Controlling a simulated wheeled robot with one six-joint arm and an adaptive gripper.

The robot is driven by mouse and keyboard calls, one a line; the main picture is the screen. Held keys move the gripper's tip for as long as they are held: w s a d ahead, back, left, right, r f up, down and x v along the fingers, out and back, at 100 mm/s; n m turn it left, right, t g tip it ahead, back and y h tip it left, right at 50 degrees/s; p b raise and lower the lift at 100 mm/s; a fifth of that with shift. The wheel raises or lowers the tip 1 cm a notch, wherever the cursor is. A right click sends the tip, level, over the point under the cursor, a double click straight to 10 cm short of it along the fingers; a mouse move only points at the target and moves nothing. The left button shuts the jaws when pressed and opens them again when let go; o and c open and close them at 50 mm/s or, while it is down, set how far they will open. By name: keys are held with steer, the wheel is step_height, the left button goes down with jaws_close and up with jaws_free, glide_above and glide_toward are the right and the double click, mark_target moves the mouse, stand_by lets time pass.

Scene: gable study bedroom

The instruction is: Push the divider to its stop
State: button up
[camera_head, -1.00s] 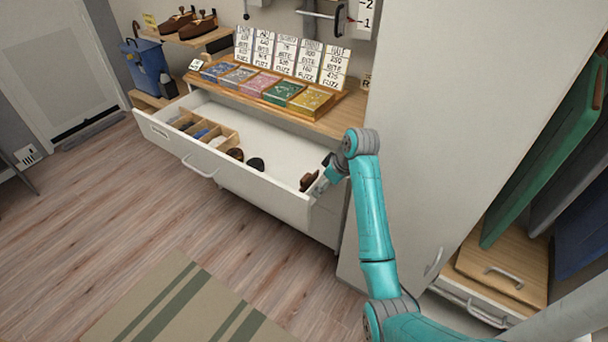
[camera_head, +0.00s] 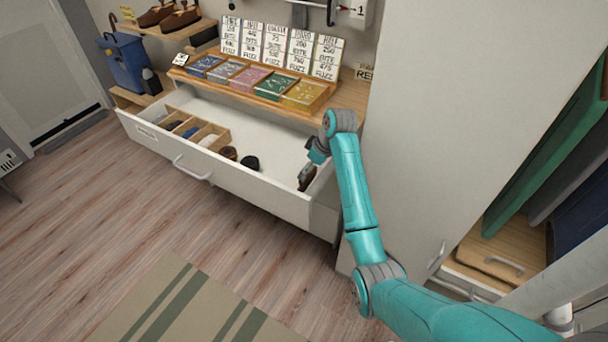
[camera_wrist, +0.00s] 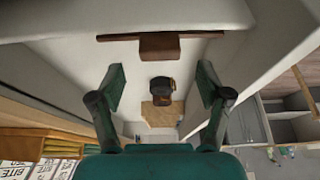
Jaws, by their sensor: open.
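The divider (camera_head: 306,177) appears as a dark brown piece near the right end of the open drawer (camera_head: 258,190). In the wrist view a brown strip with a block at its middle, which looks like the divider (camera_wrist: 159,47), spans part of the drawer's width. My gripper (camera_head: 316,157) is over the drawer's right end, close to the divider. In the wrist view my gripper's two fingers (camera_wrist: 162,84) are spread apart with nothing held between them. I cannot tell whether a finger touches the divider.
A brown rounded item (camera_head: 228,153) and a black one (camera_head: 250,162) lie in the drawer left of the divider. A wooden compartment tray (camera_head: 209,135) fills its left end. Boxes (camera_head: 270,86) stand on the shelf behind; a tall cabinet (camera_head: 430,120) is at right.

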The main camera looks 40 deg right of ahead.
mark_target(304, 184)
steer(key=shift+x, duration=2.45)
